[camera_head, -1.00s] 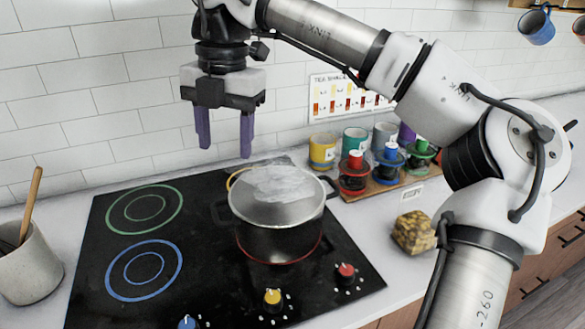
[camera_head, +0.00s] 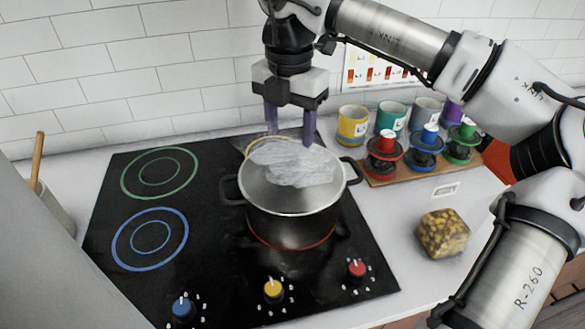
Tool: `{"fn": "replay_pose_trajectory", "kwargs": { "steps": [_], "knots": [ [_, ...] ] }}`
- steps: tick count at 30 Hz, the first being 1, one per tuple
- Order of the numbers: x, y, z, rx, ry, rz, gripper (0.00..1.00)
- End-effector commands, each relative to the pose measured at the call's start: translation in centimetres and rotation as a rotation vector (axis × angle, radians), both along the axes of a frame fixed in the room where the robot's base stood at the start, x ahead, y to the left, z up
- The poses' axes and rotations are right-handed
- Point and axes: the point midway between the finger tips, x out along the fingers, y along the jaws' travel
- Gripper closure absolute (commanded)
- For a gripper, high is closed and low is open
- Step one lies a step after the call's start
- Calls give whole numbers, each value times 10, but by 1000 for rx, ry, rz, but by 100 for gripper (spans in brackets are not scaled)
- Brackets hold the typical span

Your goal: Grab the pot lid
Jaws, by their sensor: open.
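The pot lid (camera_head: 262,190) is a greyish, glassy disc lying on the pot, with a whitish, blurry glare patch over its middle and back. The dark pot (camera_head: 292,228) has two side handles and stands on the red-ringed burner at the right of the black cooktop. My gripper (camera_head: 290,139) points down above the back part of the lid. Its two purple fingers are apart with nothing between them. The fingertips appear close to the lid's rear in the picture; I cannot tell the exact height gap. Any lid knob is not clearly visible.
A patterned block (camera_head: 443,233) lies on the counter. Colored knobs line the cooktop's front. A utensil crock (camera_head: 58,208) is partly hidden at left. A tiled wall is behind.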

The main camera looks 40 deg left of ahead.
Motion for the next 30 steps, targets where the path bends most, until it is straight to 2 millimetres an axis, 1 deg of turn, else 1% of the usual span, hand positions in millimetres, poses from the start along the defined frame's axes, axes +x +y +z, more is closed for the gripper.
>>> {"fn": "replay_pose_trajectory", "kwargs": {
  "steps": [5,13,16,22,23,30],
  "knots": [
    [-1,-2,-11,-1,3,1,46],
    [-2,-5,-48,0,3,1,46],
    [-2,-5,-54,0,0,1,46],
    [-1,-5,-55,0,-1,0,46],
    [-1,-5,-55,0,-1,0,49],
    [-1,-5,-55,0,0,0,80]
  ]
}}
